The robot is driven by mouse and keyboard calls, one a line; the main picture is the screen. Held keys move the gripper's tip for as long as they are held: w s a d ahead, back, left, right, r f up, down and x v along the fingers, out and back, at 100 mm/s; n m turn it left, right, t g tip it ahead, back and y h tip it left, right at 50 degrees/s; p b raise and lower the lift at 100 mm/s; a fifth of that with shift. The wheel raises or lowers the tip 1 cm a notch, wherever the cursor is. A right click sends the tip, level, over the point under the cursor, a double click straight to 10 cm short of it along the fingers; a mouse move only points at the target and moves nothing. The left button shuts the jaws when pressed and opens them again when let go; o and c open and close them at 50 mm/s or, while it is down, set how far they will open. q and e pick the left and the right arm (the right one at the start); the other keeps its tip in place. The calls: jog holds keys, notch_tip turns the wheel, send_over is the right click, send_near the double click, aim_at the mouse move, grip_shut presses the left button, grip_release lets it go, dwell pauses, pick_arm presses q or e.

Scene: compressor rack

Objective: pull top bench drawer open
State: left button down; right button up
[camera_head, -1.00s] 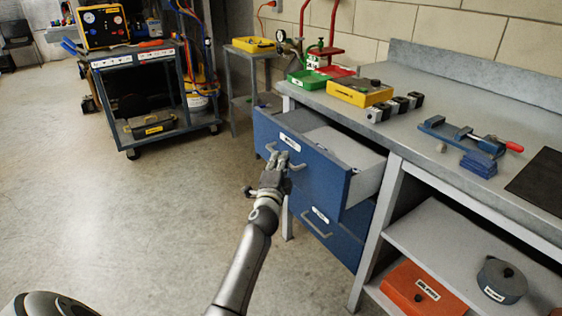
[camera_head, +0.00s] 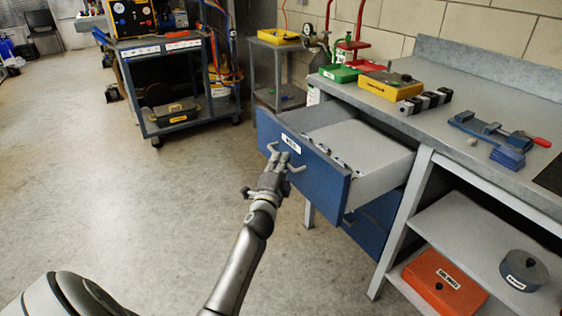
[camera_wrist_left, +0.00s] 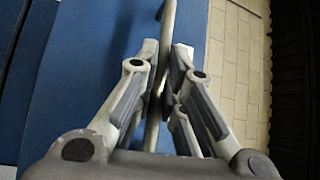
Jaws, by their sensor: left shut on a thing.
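The top bench drawer (camera_head: 318,167) has a blue front and stands well out from the bench, with a grey inside and several small items near its front. My left gripper (camera_head: 280,162) is shut on the drawer's bar handle (camera_head: 295,168). In the left wrist view the handle (camera_wrist_left: 167,30) runs between the two fingers of the gripper (camera_wrist_left: 165,75), in front of the blue drawer face (camera_wrist_left: 90,70). A lower blue drawer (camera_head: 368,226) is partly hidden behind the open drawer. My right gripper is not in view.
A shelf below holds an orange case (camera_head: 440,282) and a grey round container (camera_head: 523,270).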

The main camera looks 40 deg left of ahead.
pick_arm(q)
jog(key=shift+f, duration=0.1)
jog(key=c, duration=1.5)
grip_release()
jog(key=shift+d, duration=0.1)
jog(key=v, duration=1.2)
jog(key=shift+f, duration=0.1)
